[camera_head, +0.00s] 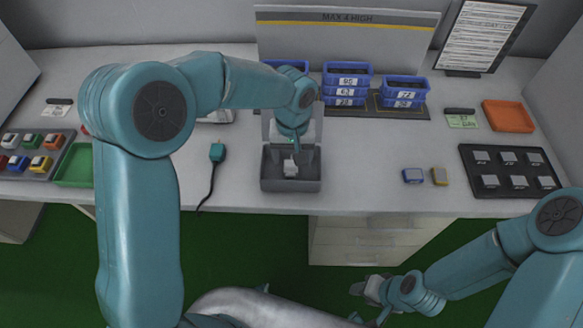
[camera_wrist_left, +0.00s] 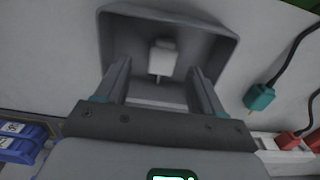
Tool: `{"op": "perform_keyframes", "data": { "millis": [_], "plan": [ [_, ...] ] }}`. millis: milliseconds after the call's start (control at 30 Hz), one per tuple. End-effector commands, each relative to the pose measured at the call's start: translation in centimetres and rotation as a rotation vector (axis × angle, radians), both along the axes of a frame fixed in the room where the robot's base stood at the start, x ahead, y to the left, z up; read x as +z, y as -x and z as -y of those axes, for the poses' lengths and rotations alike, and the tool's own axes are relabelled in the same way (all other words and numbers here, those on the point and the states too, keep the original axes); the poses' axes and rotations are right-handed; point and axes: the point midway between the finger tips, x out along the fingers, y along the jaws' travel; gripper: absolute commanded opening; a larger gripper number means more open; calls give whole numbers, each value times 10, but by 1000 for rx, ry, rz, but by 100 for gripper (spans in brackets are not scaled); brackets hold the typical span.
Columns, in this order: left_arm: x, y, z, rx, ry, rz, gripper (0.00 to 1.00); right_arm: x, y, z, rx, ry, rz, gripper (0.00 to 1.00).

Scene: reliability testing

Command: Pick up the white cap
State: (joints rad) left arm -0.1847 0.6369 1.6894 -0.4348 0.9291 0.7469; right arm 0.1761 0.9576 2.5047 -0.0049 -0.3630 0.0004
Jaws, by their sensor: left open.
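The white cap (camera_head: 290,168) stands inside a dark grey open box (camera_head: 291,186) near the front edge of the table. The cap also shows in the left wrist view (camera_wrist_left: 162,60), near the middle of the box floor. My left gripper (camera_head: 292,146) is over the box. In the left wrist view my left gripper (camera_wrist_left: 158,68) is open, with its two fingers pointing into the box on either side of the cap and a gap to each. My right gripper (camera_head: 370,289) is low, in front of the table; its jaw opening is too small to judge.
Blue bins (camera_head: 346,84) stand behind the box. A teal connector (camera_head: 217,153) on a black cable lies left of it. Two small blocks (camera_head: 413,175), a black tray (camera_head: 510,172) and an orange tray (camera_head: 508,116) are at right.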

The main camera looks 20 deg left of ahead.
Motion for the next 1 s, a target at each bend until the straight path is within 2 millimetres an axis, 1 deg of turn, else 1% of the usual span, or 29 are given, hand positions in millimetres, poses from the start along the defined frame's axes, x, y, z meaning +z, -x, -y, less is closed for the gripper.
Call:
{"op": "perform_keyframes", "data": {
  "millis": [200, 300, 400, 567, 667, 700, 733, 767, 867, 900, 1000],
  "plan": [
    [-35, 2, -3, 0, 0, -4, 68, 1, 0, 0, 0, 0, 0, 43],
    [-45, 1, -3, 0, 1, -2, 68, 1, 0, 0, 0, 0, 0, 43],
    [-49, 1, -3, 0, 2, -2, 68, 1, 0, 0, 0, 0, 0, 43],
    [-49, 1, -3, 0, 1, -1, 68, 1, 0, 0, 0, 0, 0, 43],
    [-49, 1, -3, 0, 1, -1, 39, 1, 0, 0, 0, 0, 0, 43],
    [-49, 1, -3, 0, 1, -1, 26, 1, 0, 0, 0, 0, 0, 43],
    [-49, 1, -3, 0, 1, -1, 16, 1, 0, 0, 0, 0, 0, 43],
    [-48, 1, -3, 0, 1, -1, 11, 1, 0, 0, 0, 0, 0, 43],
    [-49, 1, -3, 0, 1, -1, 10, 1, 0, 0, 0, 0, 0, 43],
    [-49, 1, -3, 0, 1, -1, 7, 1, 0, 0, 0, 0, 0, 43],
    [-49, 1, -3, 0, 1, -2, 6, 1, 0, 0, 0, 0, 0, 43]
  ]
}}
